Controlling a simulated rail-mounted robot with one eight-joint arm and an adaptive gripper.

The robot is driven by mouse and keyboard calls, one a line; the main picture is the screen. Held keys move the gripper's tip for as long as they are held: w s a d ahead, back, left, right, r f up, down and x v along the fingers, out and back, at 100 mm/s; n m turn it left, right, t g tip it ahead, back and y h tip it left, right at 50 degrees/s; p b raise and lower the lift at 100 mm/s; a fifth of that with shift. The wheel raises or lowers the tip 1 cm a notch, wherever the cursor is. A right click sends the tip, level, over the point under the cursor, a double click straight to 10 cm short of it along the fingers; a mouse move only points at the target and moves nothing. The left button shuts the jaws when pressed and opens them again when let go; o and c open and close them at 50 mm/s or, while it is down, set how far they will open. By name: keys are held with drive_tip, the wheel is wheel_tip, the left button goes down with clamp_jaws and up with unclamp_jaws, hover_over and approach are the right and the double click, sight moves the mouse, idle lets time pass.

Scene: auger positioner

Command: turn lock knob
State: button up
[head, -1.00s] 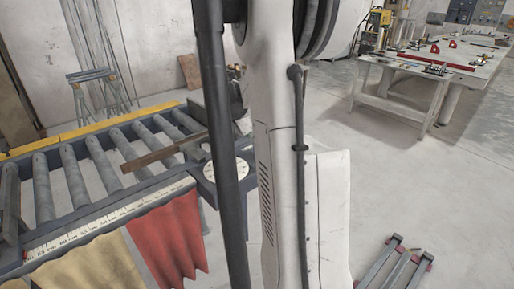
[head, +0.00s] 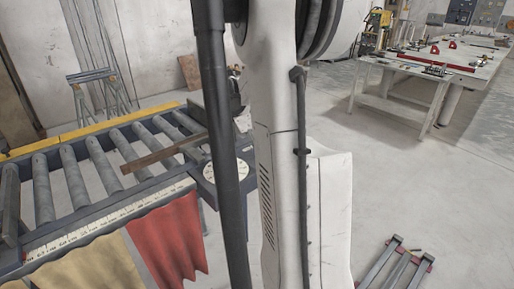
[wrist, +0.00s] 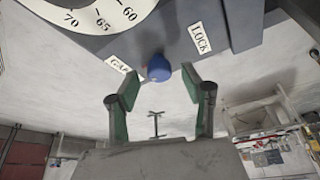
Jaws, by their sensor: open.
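The lock knob (wrist: 158,68) is a small round blue knob under the edge of a dark grey plate (wrist: 165,35) in the wrist view. A LOCK label (wrist: 200,38) is to its right and a second, partly hidden label (wrist: 118,66) to its left. My gripper (wrist: 160,73) is open. Its green-padded fingers stand on either side of the knob, with visible gaps; I cannot tell how far the knob reaches between them. In the head view my arm hides the knob and gripper.
A round white dial (wrist: 85,12) is at the wrist view's upper left; it also shows in the head view (head: 240,171). A roller conveyor (head: 75,180) with red (head: 168,240) and tan cloths (head: 85,268) is at left. A workbench (head: 425,80) stands behind at right.

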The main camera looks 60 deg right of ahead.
drive_tip(key=v, duration=1)
drive_tip(key=shift+r, duration=0.35)
drive_tip(key=shift+w, duration=0.1)
drive_tip(key=shift+a, duration=0.1)
drive_tip(key=a+n+t, duration=0.5)
drive_tip(key=a+n, duration=0.8)
drive_tip(key=a, duration=1.1)
drive_tip(key=s+a+f+n+t+y, duration=0.1)
drive_tip(key=s+a+f+n+t, duration=0.1)
drive_tip(key=a+n, duration=0.4)
drive_tip(key=s+a+f+n+t+y, duration=0.2)
drive_tip(key=s+a+n, duration=0.3)
drive_tip(key=a, duration=0.8)
drive_tip(key=shift+s+f+n+t+y, duration=0.3)
drive_tip(key=shift+s+f+n+t, duration=0.15)
drive_tip(key=shift+n, duration=0.45)
drive_tip(key=shift+w, duration=0.1)
